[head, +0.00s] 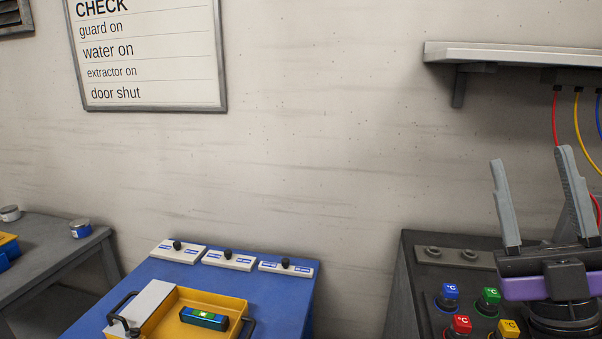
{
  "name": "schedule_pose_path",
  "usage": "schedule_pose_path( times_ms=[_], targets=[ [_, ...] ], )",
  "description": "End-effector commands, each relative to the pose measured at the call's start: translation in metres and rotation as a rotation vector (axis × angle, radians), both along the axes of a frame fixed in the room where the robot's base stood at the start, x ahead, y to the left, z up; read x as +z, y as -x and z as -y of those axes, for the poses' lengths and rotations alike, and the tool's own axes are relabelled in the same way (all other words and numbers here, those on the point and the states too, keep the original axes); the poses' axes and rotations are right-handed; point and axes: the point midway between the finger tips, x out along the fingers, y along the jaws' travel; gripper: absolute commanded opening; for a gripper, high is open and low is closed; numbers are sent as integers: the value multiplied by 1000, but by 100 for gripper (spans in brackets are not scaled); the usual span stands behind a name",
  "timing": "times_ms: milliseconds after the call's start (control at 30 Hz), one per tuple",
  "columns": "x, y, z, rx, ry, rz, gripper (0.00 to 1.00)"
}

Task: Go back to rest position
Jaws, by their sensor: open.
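My gripper (528,190) is at the right of the head view, with its two grey fingers pointing up and spread apart. It is open, and nothing shows between the fingers. It is raised in front of the wall, and its purple-banded wrist covers part of the dark console (407,275) behind it. The rest of my arm runs out of the picture at the lower right.
A blue bench (290,300) holds a yellow tray (168,318) with a blue-green item (204,318) in it. Colored °C knobs, including a blue one (449,292), stand near my wrist. A shelf (520,56) and hanging cables (577,115) are above right. A grey table (60,250) is left.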

Motion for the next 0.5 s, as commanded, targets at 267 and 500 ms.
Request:
schedule_pose_path(
  times_ms=[267,500],
  targets=[
    [-81,26,11,26,-332,-200,50],
    [-161,62,5,33,-537,-413,50]
  ],
)
